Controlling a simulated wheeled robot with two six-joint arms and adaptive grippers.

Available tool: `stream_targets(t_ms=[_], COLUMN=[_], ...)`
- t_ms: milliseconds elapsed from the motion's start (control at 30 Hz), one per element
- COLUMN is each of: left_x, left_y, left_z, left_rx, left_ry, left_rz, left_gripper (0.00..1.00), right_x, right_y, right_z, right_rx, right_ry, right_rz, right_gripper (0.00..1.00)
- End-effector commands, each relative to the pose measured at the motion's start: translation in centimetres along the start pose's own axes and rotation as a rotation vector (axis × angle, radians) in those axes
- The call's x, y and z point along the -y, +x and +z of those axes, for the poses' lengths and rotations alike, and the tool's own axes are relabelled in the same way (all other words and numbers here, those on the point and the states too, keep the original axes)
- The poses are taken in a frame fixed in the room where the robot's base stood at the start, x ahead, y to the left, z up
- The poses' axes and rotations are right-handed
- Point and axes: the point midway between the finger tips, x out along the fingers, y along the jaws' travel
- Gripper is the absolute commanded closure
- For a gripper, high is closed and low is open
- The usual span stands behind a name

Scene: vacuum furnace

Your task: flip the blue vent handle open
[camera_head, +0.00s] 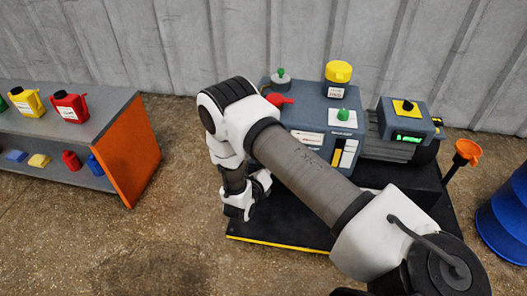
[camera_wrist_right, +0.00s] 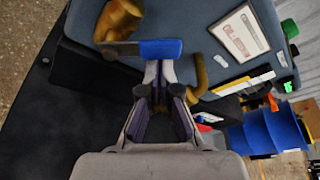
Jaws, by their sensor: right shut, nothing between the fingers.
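The blue vent handle (camera_wrist_right: 161,48) is a short blue grip on a dark flat lever beside a brass valve body (camera_wrist_right: 120,18), on the side of the grey-blue furnace unit. In the right wrist view it lies crosswise, just beyond my right fingertips. My right gripper (camera_wrist_right: 158,68) is shut and empty, its tips meeting at the handle's lower edge; I cannot tell whether they touch it. In the head view my right gripper (camera_head: 243,204) points down at the left side of the furnace unit (camera_head: 312,112), and the handle is hidden there. My left gripper is not in view.
A curved brass pipe (camera_wrist_right: 200,76) is right of the fingers. The black platform (camera_head: 285,233) has a yellow front edge. A shelf (camera_head: 115,112) with cans stands left; the floor between is clear.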

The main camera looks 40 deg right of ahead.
Motion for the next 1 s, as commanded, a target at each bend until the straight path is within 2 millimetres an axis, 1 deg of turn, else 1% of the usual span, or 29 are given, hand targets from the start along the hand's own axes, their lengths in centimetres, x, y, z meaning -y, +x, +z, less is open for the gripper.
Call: stream_targets(t_ms=[33,200,600,867,1000], left_x=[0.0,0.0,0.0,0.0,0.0], left_y=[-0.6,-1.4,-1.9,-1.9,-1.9], left_z=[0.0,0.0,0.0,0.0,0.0], left_rx=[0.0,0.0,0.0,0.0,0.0], left_ry=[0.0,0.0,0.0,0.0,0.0], left_rz=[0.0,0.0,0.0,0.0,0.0], left_gripper=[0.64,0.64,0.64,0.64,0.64], right_x=[0.5,0.9,0.8,0.8,0.5], right_y=[0.2,0.5,-0.1,-0.1,-0.6], right_z=[0.3,0.9,2.4,2.3,1.8], right_rx=[-0.001,0.001,0.002,0.001,0.0], right_ry=[-0.037,-0.19,-0.539,-0.539,-0.541], right_rz=[-0.014,-0.067,-0.189,-0.188,-0.187], right_gripper=[1.0,1.0,1.0,1.0,1.0])
